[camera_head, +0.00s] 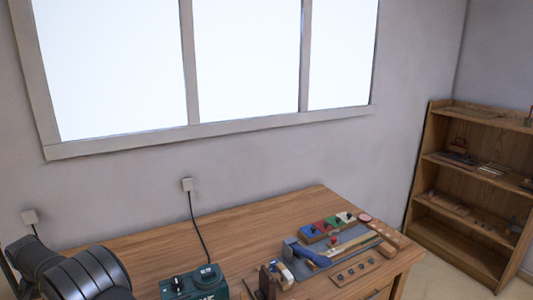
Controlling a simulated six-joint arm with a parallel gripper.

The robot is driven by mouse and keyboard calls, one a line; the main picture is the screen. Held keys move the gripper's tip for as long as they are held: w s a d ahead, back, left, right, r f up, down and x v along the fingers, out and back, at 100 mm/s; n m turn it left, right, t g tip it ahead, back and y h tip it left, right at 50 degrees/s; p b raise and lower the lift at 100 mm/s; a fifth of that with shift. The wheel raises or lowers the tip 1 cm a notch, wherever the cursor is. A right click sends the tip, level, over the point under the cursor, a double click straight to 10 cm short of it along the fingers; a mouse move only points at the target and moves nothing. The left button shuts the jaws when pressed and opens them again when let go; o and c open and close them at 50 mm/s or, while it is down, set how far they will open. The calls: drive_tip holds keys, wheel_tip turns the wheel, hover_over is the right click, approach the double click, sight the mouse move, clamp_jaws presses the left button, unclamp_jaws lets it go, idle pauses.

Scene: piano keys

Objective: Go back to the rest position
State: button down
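My gripper is not in view; only a dark, rounded part of my arm shows at the lower left. I cannot tell for sure which parts are the piano keys. A blue handled item (306,254) lies in front of the blocks.
A wooden strip with dark holes (355,271) lies at the right front. The table's back middle is clear. A wooden shelf (470,185) stands at the right.

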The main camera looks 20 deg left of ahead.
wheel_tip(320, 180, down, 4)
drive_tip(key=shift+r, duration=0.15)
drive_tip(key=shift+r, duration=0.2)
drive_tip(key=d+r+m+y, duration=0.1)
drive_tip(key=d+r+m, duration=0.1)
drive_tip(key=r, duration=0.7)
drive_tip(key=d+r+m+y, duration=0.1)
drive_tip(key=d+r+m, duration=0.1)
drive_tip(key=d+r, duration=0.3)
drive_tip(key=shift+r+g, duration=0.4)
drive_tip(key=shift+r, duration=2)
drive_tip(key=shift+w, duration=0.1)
